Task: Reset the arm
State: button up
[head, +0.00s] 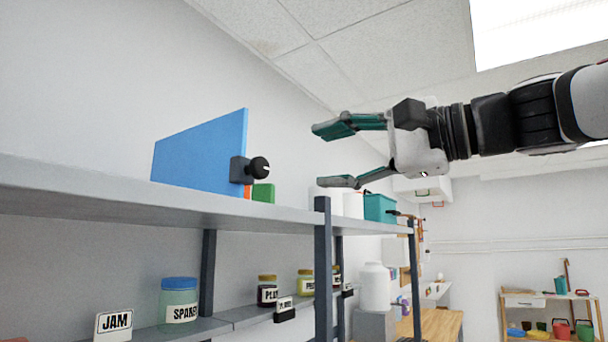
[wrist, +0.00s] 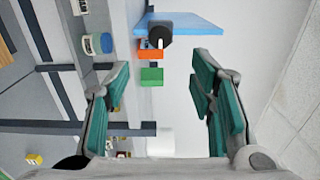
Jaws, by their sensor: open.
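My gripper (head: 338,156) is raised above the top shelf at the right, its teal-padded fingers spread apart and pointing left. Nothing is between the fingers. In the wrist view the open fingers (wrist: 163,95) frame a gap, with shelf items beyond them. A blue panel (head: 200,150) with a black knob (head: 258,167) stands on the top shelf, left of my gripper and apart from it. The panel also shows at the top of the wrist view (wrist: 190,24).
The top shelf (head: 100,190) also holds a green block (head: 263,193), an orange block (wrist: 149,54) and a teal bin (head: 379,208). Jars, including a blue-lidded one (head: 179,300), stand on the lower shelf. A grey post (head: 323,270) rises below my gripper. The air around my gripper looks clear.

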jog(key=shift+f, duration=0.1)
dwell(0.4)
jog(key=s+d+f+n+g+h+p, duration=0.15)
jog(key=s+f+h, duration=0.3)
jog(key=f, duration=0.75)
jog(key=s+d+f+n+g+h+p, duration=0.15)
jog(key=s+f+g+h+p, duration=0.35)
jog(key=f, duration=0.7)
jog(key=s+d+f+n+h, duration=0.4)
jog(key=s+d+f, duration=0.4)
jog(key=s+f, duration=0.3)
notch_tip(320, 180, down, 3)
jog(key=shift+s+d+r+n+h, duration=0.1)
jog(key=shift+s+d+n+h, duration=0.1)
jog(key=shift+s+n+h, duration=0.2)
